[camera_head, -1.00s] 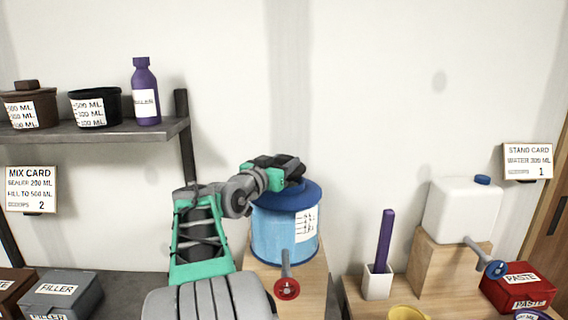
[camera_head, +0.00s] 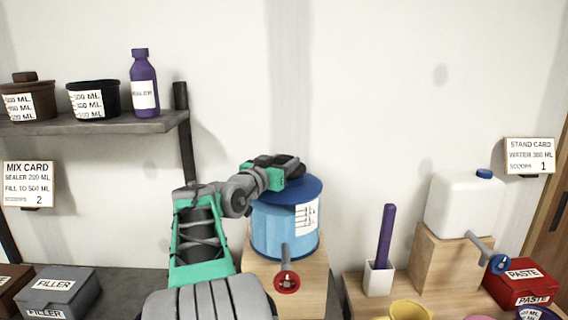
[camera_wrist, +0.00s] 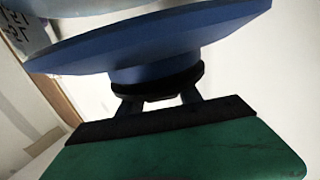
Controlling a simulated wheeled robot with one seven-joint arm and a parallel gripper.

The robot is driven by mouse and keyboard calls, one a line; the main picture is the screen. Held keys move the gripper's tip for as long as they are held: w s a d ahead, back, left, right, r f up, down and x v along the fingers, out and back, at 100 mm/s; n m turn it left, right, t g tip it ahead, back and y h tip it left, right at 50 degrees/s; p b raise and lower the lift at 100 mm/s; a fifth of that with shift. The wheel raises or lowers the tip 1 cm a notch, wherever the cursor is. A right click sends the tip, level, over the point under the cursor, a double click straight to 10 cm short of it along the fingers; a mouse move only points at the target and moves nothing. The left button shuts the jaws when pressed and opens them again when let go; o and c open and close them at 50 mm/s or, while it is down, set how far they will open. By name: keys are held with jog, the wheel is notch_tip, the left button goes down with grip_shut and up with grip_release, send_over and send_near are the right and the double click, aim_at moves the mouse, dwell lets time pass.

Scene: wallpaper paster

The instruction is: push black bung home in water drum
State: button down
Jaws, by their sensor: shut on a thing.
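The blue water drum (camera_head: 270,232) stands on a wooden stand, with a darker blue lid (camera_head: 308,190) on top. My gripper (camera_head: 288,168) is just above the lid. In the wrist view the lid (camera_wrist: 160,40) fills the top, with a round blue neck (camera_wrist: 155,73) on it. The black bung (camera_wrist: 158,88) is at the neck's mouth, and the fingers of my gripper (camera_wrist: 160,100) are shut on it. How deep the bung sits cannot be told. In the head view my gripper hides the bung.
A red-handled tap (camera_head: 287,282) sticks out from the drum's front. To the right are a white holder (camera_head: 378,279) with a purple stick and a white jug (camera_head: 464,205) on a block. A shelf (camera_head: 100,123) with tubs and a purple bottle is at left.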

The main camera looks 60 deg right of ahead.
jog(key=shift+f+b, duration=0.55)
jog(key=c, duration=0.7)
grip_release()
jog(key=shift+a, duration=0.1)
jog(key=shift+a, duration=0.3)
jog(key=a+b, duration=0.2)
jog(key=a, duration=0.5)
jog(key=shift+w+a, duration=0.1)
jog(key=shift+w, duration=0.1)
